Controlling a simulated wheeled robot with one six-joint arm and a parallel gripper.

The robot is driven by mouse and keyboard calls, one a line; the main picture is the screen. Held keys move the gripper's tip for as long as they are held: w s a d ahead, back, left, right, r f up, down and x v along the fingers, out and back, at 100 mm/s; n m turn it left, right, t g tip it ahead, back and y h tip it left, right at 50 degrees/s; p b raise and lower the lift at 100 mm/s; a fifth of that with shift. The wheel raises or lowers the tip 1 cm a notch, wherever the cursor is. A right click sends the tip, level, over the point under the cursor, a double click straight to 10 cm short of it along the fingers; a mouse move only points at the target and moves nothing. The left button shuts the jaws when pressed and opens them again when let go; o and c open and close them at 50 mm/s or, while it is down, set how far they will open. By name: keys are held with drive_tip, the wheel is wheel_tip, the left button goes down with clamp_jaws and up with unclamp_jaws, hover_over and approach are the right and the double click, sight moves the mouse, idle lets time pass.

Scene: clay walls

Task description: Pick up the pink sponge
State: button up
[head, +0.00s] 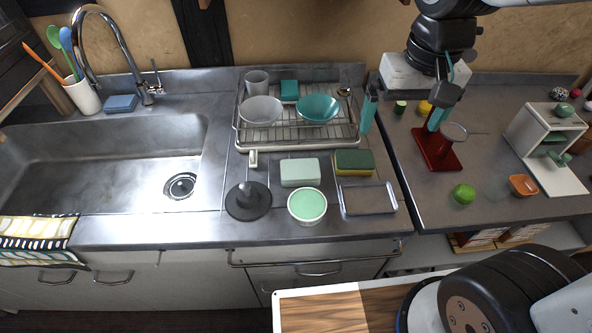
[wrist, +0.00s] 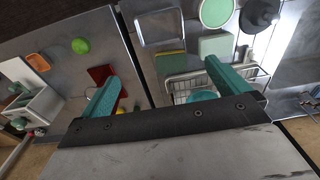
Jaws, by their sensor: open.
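I see no pink sponge in either view. A green and yellow sponge (head: 353,161) lies on the counter in front of the dish rack; it also shows in the wrist view (wrist: 169,63). A pale mint block (head: 300,172) lies to its left and shows in the wrist view (wrist: 216,45). A blue sponge-like block (head: 121,103) sits behind the sink. My gripper (head: 399,130) is open and empty, its teal fingers apart above the gap right of the rack. In the wrist view my gripper (wrist: 160,70) frames the counter edge.
The dish rack (head: 297,143) holds bowls and a cup. A mint-topped round tub (head: 307,205), a dark disc with a knob (head: 248,202) and an empty metal tray (head: 368,199) stand in front. A red stand (head: 437,155), lime (head: 464,193) and orange dish (head: 523,185) are at right.

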drive_tip(key=w+a+f, duration=0.7)
drive_tip(key=a+f, duration=0.1)
drive_tip(key=a, duration=0.1)
hover_over(300, 168)
drive_tip(key=shift+g, duration=0.4)
drive_tip(key=f, duration=0.6)
drive_tip(key=shift+d+f, duration=0.15)
drive_tip(key=shift+d, duration=0.1)
drive_tip(key=f, duration=0.8)
drive_tip(key=shift+s+a, duration=0.1)
drive_tip(key=shift+a, duration=0.15)
drive_tip(key=c, duration=0.9)
drive_tip(key=shift+o, duration=0.2)
